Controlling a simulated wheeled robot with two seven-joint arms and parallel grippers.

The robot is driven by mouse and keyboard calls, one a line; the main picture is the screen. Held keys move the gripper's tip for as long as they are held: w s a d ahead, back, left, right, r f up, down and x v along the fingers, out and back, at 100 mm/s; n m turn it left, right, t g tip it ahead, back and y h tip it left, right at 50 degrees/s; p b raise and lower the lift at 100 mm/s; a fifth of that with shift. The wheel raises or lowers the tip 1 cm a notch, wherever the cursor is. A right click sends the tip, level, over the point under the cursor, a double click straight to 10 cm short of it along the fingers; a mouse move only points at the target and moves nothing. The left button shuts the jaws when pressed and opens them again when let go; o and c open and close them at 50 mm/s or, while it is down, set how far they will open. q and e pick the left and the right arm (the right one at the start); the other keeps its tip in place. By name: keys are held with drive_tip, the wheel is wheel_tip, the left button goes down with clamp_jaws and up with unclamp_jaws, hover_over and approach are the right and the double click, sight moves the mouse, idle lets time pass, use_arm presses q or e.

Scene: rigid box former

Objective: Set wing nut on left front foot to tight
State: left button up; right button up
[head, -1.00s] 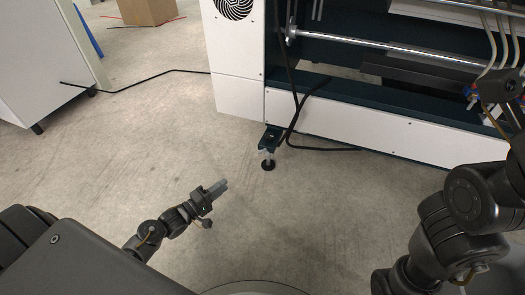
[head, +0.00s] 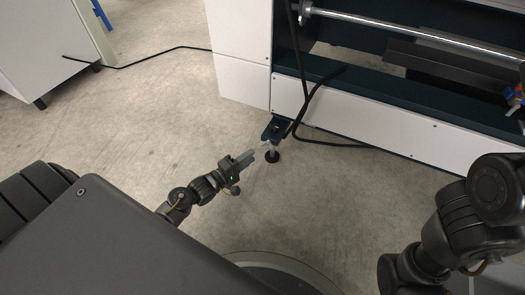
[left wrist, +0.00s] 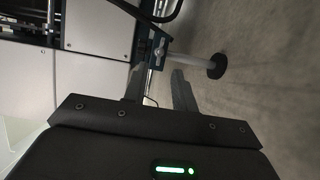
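The left front foot (head: 272,156) is a metal stud with a round black pad, standing on the floor under a dark bracket (head: 277,128) at the machine's lower corner. The foot also shows in the left wrist view (left wrist: 214,66), sideways beyond the fingers. My right gripper is out of view; only my right arm shows.
A black cable (head: 299,112) hangs down the machine's front beside the bracket and runs along the floor to the right. The machine's white lower panel (head: 360,124) rises behind the foot. The floor (head: 150,110) to the left is mostly clear.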

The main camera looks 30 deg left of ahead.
sight(267, 144)
use_arm(q)
drive_tip(key=b+x, duration=0.3)
drive_tip(key=x, duration=0.4)
drive_tip(key=shift+s, duration=0.1)
clamp_jaws()
